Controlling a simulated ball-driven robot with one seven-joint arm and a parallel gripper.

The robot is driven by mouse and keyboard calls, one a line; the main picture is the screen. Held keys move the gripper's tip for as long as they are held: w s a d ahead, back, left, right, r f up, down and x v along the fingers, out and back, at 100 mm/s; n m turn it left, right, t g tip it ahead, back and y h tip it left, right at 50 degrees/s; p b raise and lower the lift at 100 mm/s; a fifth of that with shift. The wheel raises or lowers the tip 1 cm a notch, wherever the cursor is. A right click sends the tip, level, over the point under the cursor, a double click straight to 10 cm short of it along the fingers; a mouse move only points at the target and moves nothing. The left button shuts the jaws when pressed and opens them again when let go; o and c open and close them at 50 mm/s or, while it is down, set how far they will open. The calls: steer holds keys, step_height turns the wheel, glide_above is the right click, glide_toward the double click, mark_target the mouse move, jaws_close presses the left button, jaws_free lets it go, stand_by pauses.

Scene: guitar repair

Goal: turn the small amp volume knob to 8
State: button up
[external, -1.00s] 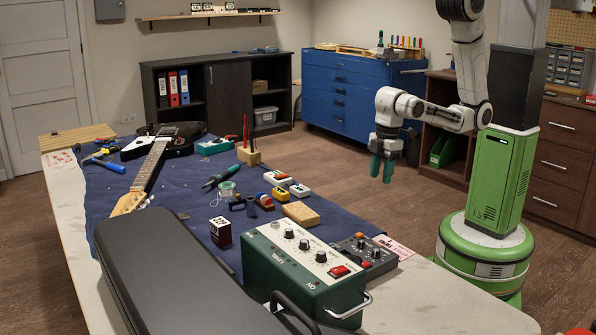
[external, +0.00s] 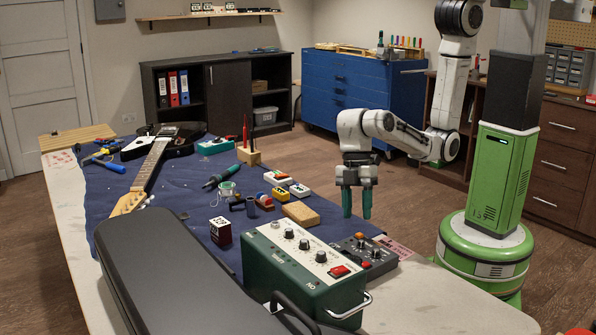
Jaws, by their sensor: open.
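The small amp (external: 304,272) is a dark green box with a cream top panel, standing near the front of the workbench. Several dark knobs (external: 304,244) run along its panel, with a red switch (external: 339,271) at the right end. The knob labels and pointer settings are too small to read, so I cannot tell which knob is volume. My gripper (external: 356,214) points down with its two green fingers apart and empty. In the picture it is above and to the right of the amp, behind the grey pedal, touching nothing visible.
A grey pedal unit (external: 364,256) with knobs sits right beside the amp. A black guitar case (external: 180,275) lies left of it. A sponge-like tan block (external: 300,214), small pedals (external: 278,178) and a guitar (external: 152,165) lie on the blue mat. The bench's front right is bare.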

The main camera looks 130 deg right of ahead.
steer(key=w+a+r+n+y+b, duration=0.1)
steer(key=w+a+r+n+b, duration=0.15)
steer(key=w, duration=0.45)
steer(key=w+a+r+n+b, duration=0.1)
steer(key=w+a+r+n, duration=0.2)
steer(key=w, duration=0.4)
steer(key=n+b, duration=0.4)
steer(key=n, duration=0.1)
glide_toward(304, 240)
steer(key=shift+g, duration=0.4)
steer(key=x, duration=0.8)
steer(key=shift+w, duration=0.4)
steer(key=shift+c, duration=0.3)
jaws_close()
